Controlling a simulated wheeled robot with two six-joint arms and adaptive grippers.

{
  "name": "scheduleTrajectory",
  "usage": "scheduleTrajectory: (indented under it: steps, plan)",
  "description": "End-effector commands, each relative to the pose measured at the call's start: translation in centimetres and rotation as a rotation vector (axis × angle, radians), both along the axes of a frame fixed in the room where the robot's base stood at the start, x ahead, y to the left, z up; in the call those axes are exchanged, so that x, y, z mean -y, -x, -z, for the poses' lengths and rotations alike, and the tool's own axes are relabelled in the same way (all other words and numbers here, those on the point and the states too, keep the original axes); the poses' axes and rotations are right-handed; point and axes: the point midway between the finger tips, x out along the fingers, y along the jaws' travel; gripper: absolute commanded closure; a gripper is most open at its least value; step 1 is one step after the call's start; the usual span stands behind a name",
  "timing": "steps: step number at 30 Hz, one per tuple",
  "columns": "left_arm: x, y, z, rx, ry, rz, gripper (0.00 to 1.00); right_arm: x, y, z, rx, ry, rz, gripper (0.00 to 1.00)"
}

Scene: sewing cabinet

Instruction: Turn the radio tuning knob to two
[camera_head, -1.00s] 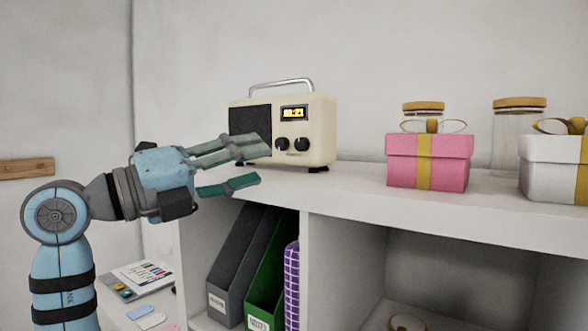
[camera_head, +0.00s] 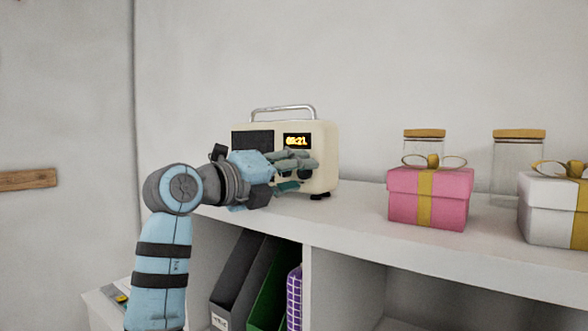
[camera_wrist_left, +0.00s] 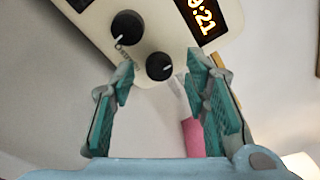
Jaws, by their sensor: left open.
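The cream radio (camera_head: 326,160) stands on the white shelf with its handle up and its display (camera_head: 297,141) lit. In the left wrist view the radio front (camera_wrist_left: 92,20) appears tilted, with two black knobs. The upper-left knob (camera_wrist_left: 127,27) looks larger, its white mark toward lower left. The other knob (camera_wrist_left: 159,66) has its white mark toward the right. My left gripper (camera_head: 302,172) is open in front of the radio's knob area and partly hides it. In the wrist view its teal fingers (camera_wrist_left: 160,70) lie either side of the second knob; contact cannot be told. My right gripper is out of view.
A pink gift box (camera_head: 430,197), a white gift box (camera_head: 553,208) and two glass jars with gold lids (camera_head: 424,133) stand right of the radio on the shelf (camera_head: 350,215). Clear shelf lies between radio and pink box. File holders (camera_head: 240,285) stand below.

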Motion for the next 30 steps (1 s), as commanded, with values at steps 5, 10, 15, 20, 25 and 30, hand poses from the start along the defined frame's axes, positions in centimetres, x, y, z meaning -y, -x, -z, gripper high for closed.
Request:
scheduleTrajectory:
  steps: [5,10,15,20,25,30]
  plan:
    - [0.0,0.03,0.1,0.0,0.0,0.001,0.66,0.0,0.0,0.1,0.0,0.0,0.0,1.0]
    - [-0.01,0.05,0.09,0.0,0.0,0.001,0.93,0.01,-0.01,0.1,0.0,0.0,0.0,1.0]
    - [-0.01,0.05,0.1,0.0,0.0,0.001,1.0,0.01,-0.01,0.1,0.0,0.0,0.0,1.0]
    - [-0.02,0.05,0.09,0.009,-0.013,0.002,1.0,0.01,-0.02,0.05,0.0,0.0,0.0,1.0]
    - [-0.02,0.05,0.07,0.04,-0.058,0.002,1.0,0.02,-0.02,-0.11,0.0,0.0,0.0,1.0]
    - [-0.02,0.05,0.03,0.1,-0.143,0.002,1.0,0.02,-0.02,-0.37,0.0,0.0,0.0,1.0]
